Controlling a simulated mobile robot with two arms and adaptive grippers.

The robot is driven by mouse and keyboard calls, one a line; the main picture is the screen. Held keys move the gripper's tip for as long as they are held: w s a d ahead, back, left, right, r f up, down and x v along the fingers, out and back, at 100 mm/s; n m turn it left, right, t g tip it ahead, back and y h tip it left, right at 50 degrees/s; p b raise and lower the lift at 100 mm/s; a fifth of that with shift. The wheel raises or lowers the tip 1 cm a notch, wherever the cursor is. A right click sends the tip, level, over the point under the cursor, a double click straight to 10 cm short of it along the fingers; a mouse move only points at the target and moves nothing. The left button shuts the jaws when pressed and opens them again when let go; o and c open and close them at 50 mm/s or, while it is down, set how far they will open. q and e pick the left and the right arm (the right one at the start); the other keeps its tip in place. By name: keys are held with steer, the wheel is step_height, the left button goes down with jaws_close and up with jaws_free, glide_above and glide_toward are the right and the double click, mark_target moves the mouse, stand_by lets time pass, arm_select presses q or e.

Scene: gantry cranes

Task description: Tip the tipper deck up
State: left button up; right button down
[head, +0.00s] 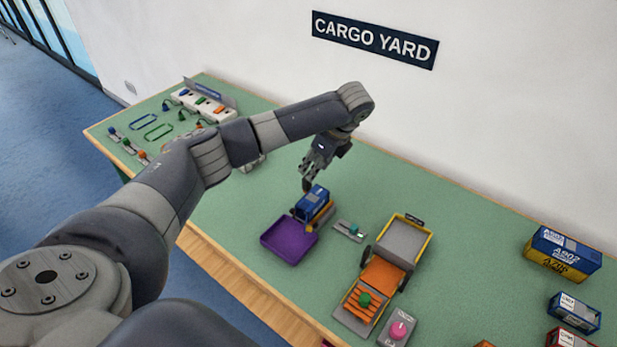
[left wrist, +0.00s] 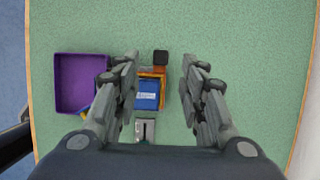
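A small tipper with a yellow-orange deck (head: 325,214) stands on the green table, with a blue container (head: 312,203) on it. In the left wrist view the blue container (left wrist: 147,95) lies within the orange-yellow deck edge (left wrist: 152,71). A small grey plate with a green knob (head: 352,229) is beside the tipper; it also shows in the left wrist view (left wrist: 145,131). My left gripper (head: 307,186) hangs above the tipper. Its fingers are apart and empty (left wrist: 164,88), one on each side of the container in that view. My right gripper is not in view.
A purple tray (head: 287,240) stands beside the tipper. A larger yellow-edged truck (head: 405,240) with an orange section and a pink-knobbed box (head: 398,330) are to the right. Stacked containers (head: 562,255) stand at far right. Green table shows clear behind the tipper.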

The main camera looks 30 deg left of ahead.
arm_select(q)
steer(key=x, duration=0.8)
steer(key=shift+c, duration=0.5)
jaws_close()
